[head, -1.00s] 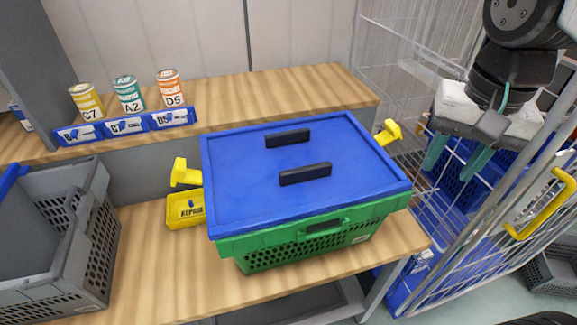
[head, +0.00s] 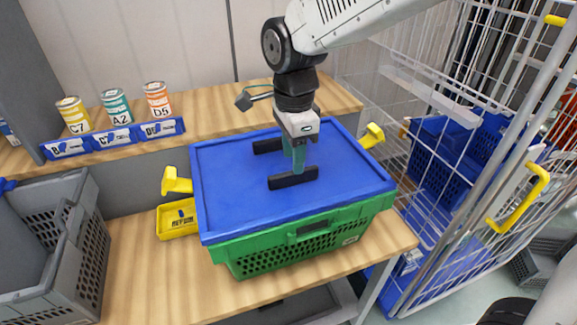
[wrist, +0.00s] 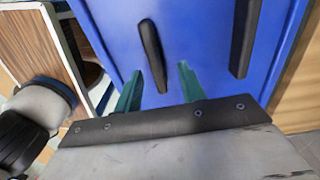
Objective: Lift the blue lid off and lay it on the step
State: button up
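The blue lid (head: 235,192) lies flat on the green crate (head: 275,255) and has two black handles, a front one (head: 293,178) and a back one (head: 266,145). My gripper (head: 297,165) is over the lid, pointing down at the front handle and hiding part of the back one. In the wrist view my gripper (wrist: 158,88) is open, with its green fingers apart. One black handle (wrist: 152,55) shows between and ahead of them, the other (wrist: 245,38) lies to the right. I cannot tell whether the fingertips touch anything. The raised wooden step (head: 225,103) runs behind the crate.
Three labelled cans, yellow (head: 74,115), teal (head: 116,106) and orange (head: 157,99), stand on the step's left part behind a blue label strip (head: 112,140). A yellow bin (head: 178,220) and grey crate (head: 70,250) are left. A wire cage (head: 465,190) stands right.

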notch_tip(320, 180, down, 4)
jog(key=shift+s+d+r, duration=0.1)
jog(key=shift+s+r, duration=0.05)
jog(key=shift+r, duration=0.05)
grip_shut()
jog(key=shift+r, duration=0.2)
